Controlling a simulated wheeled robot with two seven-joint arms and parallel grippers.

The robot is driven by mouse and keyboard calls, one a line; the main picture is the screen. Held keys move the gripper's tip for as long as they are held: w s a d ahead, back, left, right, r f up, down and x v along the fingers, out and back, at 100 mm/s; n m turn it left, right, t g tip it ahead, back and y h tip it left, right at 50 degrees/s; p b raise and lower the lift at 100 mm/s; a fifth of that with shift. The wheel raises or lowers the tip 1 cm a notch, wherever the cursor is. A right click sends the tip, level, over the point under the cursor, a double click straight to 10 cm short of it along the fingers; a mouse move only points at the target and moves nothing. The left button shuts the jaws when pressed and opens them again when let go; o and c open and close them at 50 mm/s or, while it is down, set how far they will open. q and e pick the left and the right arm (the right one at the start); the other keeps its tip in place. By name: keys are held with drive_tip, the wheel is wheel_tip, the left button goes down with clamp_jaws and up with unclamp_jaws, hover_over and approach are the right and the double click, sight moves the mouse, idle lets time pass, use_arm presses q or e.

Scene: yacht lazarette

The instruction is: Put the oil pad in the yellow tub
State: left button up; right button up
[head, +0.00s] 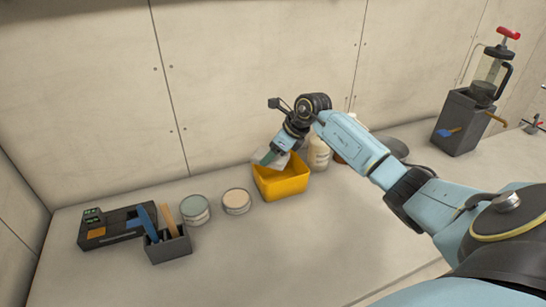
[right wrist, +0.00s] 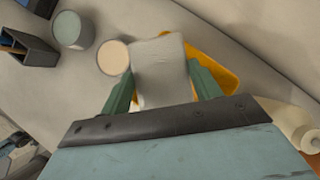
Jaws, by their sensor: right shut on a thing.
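The yellow tub (head: 283,184) stands on the bench near the middle of the head view. My right gripper (head: 271,157) is over the tub's back left part, shut on the oil pad (right wrist: 160,68), a pale grey flat piece. In the right wrist view the pad sits between the two green fingers (right wrist: 163,90) and covers part of the yellow tub (right wrist: 226,66) behind it. In the head view only a little of the pad (head: 258,156) shows beside the fingers. How far it is above the tub's rim I cannot tell. My left gripper is not in view.
Two round cans, one grey-green (head: 195,209) and one cream-topped (head: 237,202), stand left of the tub. A dark holder (head: 168,247) with tools and a black device (head: 108,228) are farther left. Bottles (head: 319,153) stand right of the tub. The front bench is clear.

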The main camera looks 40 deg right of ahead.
wheel_tip(320, 180, down, 2)
drive_tip(key=shift+f+b, duration=0.3)
drive_tip(key=shift+f, duration=0.05)
drive_tip(key=o, duration=0.9)
drive_tip(key=shift+o, duration=0.2)
drive_tip(key=shift+r, duration=0.1)
drive_tip(key=shift+r, duration=0.2)
drive_tip(key=v, duration=1.2)
